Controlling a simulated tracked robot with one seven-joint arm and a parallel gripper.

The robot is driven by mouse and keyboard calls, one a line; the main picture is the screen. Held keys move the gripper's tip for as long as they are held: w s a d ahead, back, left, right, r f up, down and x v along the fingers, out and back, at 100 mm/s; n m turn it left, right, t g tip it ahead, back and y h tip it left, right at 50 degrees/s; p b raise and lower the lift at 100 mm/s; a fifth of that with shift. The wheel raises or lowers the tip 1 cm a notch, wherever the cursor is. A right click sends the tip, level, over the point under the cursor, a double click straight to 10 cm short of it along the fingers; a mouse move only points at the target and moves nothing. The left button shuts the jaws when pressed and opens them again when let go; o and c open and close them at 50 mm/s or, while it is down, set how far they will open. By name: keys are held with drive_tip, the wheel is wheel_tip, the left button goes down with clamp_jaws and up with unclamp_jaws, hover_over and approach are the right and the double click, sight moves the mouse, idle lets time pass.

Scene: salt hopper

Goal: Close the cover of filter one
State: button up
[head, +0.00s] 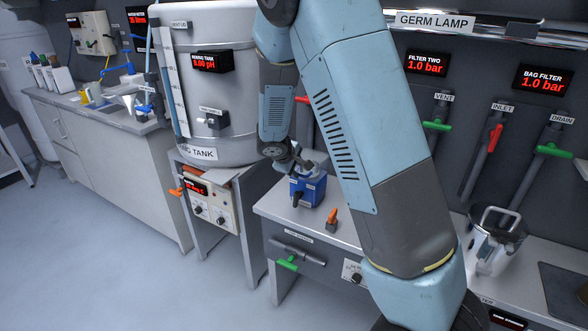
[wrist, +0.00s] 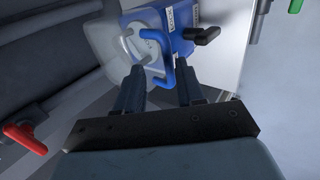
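A blue housing (head: 309,190) with a black lever (head: 298,199) stands on the bench. It seems to be filter one, but its label is unreadable. My gripper (head: 290,163) is at its upper left. In the wrist view, my gripper (wrist: 162,72) has its two fingers apart, one on each side of a bent blue handle (wrist: 170,72). A pale round part, perhaps the cover (wrist: 128,42), lies beside the blue body (wrist: 188,55). Whether the fingers touch the handle, and the cover's angle, I cannot tell. The black lever also shows in the wrist view (wrist: 202,35).
An orange-handled valve (head: 331,217) stands on the bench (head: 275,207) in front of the housing. The mixing tank (head: 213,85) is close on the left. My arm hides the bench's middle.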

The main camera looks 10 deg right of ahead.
drive_tip(key=v, duration=1.3)
drive_tip(key=shift+a+r, duration=0.2)
drive_tip(key=shift+s, duration=0.15)
drive_tip(key=shift+c, duration=0.5)
